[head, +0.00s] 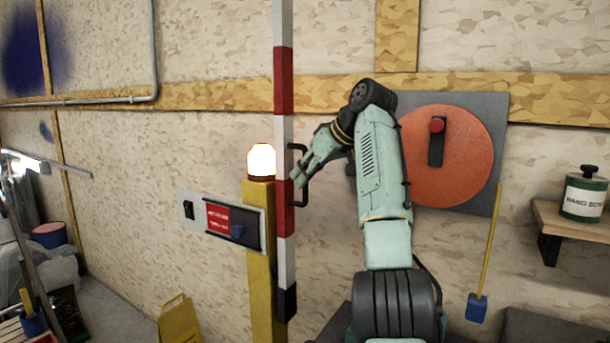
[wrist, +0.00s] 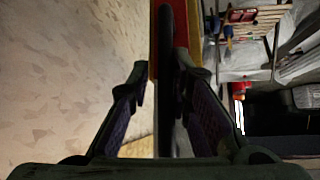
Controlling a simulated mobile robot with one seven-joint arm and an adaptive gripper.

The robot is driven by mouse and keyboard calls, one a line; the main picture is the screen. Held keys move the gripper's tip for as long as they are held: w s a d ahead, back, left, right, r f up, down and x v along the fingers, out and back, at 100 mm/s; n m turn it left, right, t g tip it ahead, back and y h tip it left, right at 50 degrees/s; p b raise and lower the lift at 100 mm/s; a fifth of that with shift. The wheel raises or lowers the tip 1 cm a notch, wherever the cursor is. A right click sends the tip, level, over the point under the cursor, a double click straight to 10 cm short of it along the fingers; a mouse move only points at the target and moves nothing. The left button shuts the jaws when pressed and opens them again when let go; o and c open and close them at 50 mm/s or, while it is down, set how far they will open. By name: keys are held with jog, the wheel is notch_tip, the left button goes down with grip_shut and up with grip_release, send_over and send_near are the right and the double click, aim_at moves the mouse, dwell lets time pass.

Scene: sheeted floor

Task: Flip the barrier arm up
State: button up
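The barrier arm (head: 284,130) is a pole striped red, white and black; it stands upright beside the yellow post (head: 261,270). A black handle (head: 304,194) sticks out from its right side. My gripper (head: 301,168) is at this handle, reaching in from the right. In the wrist view the handle is a dark bar (wrist: 166,50) running between my two fingers (wrist: 163,85). The fingers stand apart, with a gap on the left of the bar; the right finger is close to it, and contact there is unclear.
A lit lamp (head: 261,161) tops the post, with a switch panel (head: 220,219) behind. An orange disc (head: 455,155) with a red-knobbed lever is on the wall to the right. A shelf holds a soap can (head: 584,195). A yellow floor sign (head: 176,318) stands left of the post.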

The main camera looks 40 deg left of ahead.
jog(key=shift+o, duration=1.4)
jog(key=shift+f, duration=0.1)
jog(key=v, duration=1.2)
